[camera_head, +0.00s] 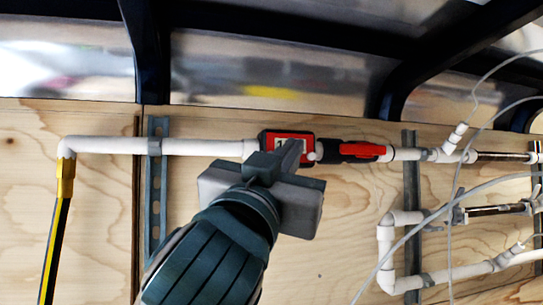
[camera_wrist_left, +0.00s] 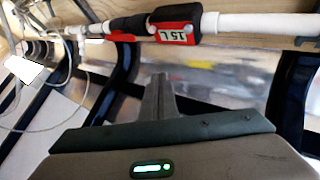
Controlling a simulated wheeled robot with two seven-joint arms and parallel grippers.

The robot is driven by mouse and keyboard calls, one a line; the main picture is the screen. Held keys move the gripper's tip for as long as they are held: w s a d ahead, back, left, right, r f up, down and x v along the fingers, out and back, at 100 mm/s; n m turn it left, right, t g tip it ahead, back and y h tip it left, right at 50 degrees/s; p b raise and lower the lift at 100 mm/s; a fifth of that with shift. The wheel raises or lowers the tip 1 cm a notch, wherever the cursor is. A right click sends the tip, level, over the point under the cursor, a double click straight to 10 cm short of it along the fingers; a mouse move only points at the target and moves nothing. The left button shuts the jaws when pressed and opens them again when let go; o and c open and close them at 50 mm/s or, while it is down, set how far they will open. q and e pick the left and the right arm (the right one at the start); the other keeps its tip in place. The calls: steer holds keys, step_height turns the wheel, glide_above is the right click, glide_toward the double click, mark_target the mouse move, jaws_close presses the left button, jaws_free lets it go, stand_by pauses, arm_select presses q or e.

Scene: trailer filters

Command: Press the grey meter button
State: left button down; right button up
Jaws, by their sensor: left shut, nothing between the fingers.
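The red and black meter (camera_head: 268,137) sits in line on a white pipe along the wooden wall. In the left wrist view the meter (camera_wrist_left: 180,27) shows an upside-down display reading about "15 L". A small pale round spot beside its face (camera_head: 313,156) may be the grey button; I cannot be sure. My left gripper (camera_head: 290,151) is shut and empty, its fingers overlapping the meter's face in the head view. In the left wrist view the shut fingers (camera_wrist_left: 158,80) appear just below the meter; contact cannot be told. My right gripper is not in view.
A red-handled valve (camera_head: 362,150) is right of the meter on the white pipe (camera_head: 205,147). Metal brackets (camera_head: 157,200), more pipes (camera_head: 386,250) and thin loose tubes (camera_head: 450,215) are around. Dark beams (camera_head: 145,50) cross above.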

arm_select(q)
steer(key=shift+w, duration=0.2)
steer(key=w+a+p, duration=0.1)
steer(key=w+a, duration=0.1)
steer(key=w, duration=0.6)
steer(key=shift+a, duration=0.35)
stand_by(0.6)
stand_by(1.0)
steer(key=shift+w+a, duration=0.1)
steer(key=shift+w, duration=0.3)
stand_by(0.3)
stand_by(0.4)
